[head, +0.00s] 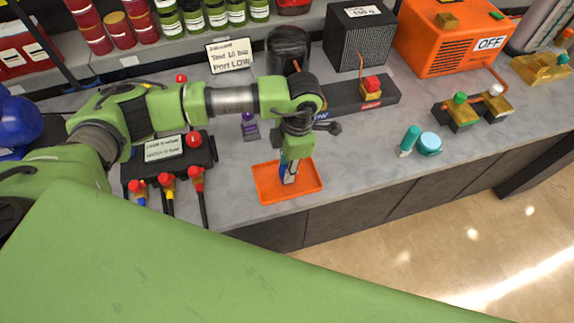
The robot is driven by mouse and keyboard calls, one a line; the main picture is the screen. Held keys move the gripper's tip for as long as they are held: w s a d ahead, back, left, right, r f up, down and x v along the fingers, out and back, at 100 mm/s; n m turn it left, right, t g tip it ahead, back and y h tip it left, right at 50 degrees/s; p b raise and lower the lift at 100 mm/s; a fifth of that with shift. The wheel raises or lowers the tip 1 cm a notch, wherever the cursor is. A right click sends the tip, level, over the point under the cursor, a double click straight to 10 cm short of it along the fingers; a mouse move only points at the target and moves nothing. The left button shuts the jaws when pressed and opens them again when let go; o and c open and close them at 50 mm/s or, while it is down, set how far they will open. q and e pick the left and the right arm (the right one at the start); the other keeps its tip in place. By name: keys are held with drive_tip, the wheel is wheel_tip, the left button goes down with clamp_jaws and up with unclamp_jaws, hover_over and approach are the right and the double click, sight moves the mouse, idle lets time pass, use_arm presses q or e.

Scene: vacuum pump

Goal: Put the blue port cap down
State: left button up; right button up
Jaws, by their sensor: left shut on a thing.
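My left gripper (289,174) points down over the orange tray (266,193) near the front edge of the counter. It is shut on the blue port cap (284,163), which shows only as blue patches by the fingers. The fingers hide the rest of the cap. The fingertips and the cap are within the tray's outline; I cannot tell whether the cap touches the tray floor. My right gripper is not in view.
Left of the tray stands a black manifold (206,157) with hoses. A purple-topped part (250,127) stands behind the tray. A black pump (289,45) and an orange box (443,40) stand further back. The grey counter right of the tray is clear up to the teal parts (410,139).

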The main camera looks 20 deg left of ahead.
use_arm(q)
drive_tip(key=shift+f, duration=0.15)
drive_tip(key=o, duration=0.8)
drive_tip(key=shift+c, duration=0.2)
drive_tip(key=o, duration=0.3)
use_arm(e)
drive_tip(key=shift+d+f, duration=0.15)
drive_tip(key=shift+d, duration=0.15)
use_arm(q)
drive_tip(key=shift+o, duration=0.2)
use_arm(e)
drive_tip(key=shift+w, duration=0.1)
use_arm(q)
drive_tip(key=shift+r, duration=0.35)
wheel_tip(320, 180, up, 12)
drive_tip(key=d+b, duration=0.1)
drive_tip(key=b, duration=0.2)
drive_tip(key=shift+w+f, duration=0.2)
drive_tip(key=shift+w, duration=0.15)
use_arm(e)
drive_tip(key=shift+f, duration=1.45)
use_arm(q)
drive_tip(key=shift+d, duration=0.1)
